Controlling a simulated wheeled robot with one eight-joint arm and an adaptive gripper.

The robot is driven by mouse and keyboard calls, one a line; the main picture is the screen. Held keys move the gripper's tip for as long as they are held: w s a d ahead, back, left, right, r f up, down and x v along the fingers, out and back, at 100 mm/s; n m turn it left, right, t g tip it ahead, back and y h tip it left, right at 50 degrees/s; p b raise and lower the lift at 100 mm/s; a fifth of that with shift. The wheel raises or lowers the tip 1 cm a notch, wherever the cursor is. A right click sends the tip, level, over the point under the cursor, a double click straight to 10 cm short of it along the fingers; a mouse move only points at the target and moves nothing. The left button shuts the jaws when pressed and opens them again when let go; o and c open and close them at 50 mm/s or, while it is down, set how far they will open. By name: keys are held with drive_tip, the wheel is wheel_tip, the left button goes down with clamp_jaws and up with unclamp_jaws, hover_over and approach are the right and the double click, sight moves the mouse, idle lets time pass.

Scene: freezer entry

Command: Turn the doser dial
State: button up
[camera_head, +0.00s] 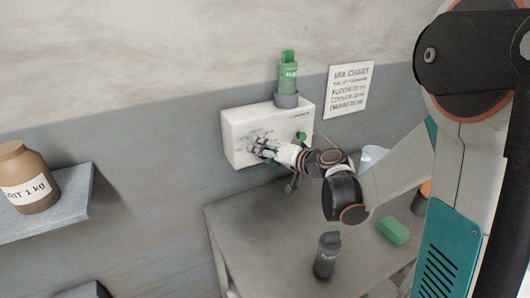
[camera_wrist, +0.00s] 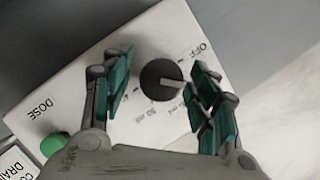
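The doser (camera_head: 240,145) is a white box on the wall with a green bottle (camera_head: 288,75) standing in its top. Its dial (camera_wrist: 160,81) is a round dark knob with a pale pointer line, in the wrist view. Printed marks including OFF and ml values surround the dial. My gripper (camera_wrist: 158,92) is open, with one teal-padded finger on each side of the dial and a gap on both sides. In the head view my gripper (camera_head: 262,150) is at the doser's front, and it hides the dial there.
A green button (camera_wrist: 54,145) sits near the DOSE label; it also shows in the head view (camera_head: 302,136). Below is a grey table (camera_head: 270,225) with a dark bottle (camera_head: 327,255) and a green sponge (camera_head: 393,231). A shelf (camera_head: 70,212) with a brown jar (camera_head: 24,178) is at left.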

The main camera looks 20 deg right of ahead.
drive_tip(key=shift+s, duration=0.1)
drive_tip(key=v, duration=1.1)
drive_tip(key=shift+s, duration=0.4)
drive_tip(key=shift+d+r, duration=0.1)
